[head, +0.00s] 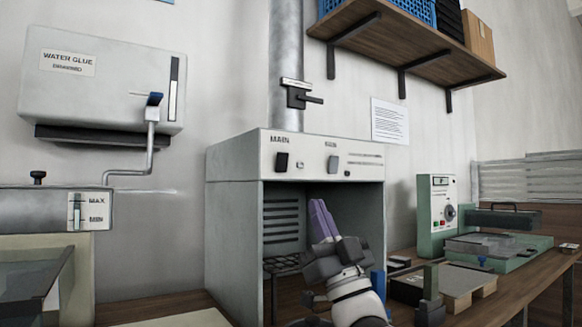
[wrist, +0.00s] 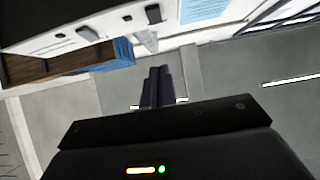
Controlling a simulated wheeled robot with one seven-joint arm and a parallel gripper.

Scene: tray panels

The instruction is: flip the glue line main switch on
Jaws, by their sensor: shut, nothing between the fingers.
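The main switch (head: 282,162) is a black rocker under the word MAIN, on the left of the white front panel (head: 312,158) of a grey hood. I cannot tell which way it is tipped. The wrist view shows the fingers (wrist: 158,84) closed, with the panel and dark switches at the upper left.
A grey duct (head: 286,60) with a black damper handle (head: 300,96) rises from the hood. A wooden shelf (head: 400,50) hangs at the upper right. A green control box (head: 437,212) stands on the bench at right. A water glue tank (head: 110,85) hangs at left.

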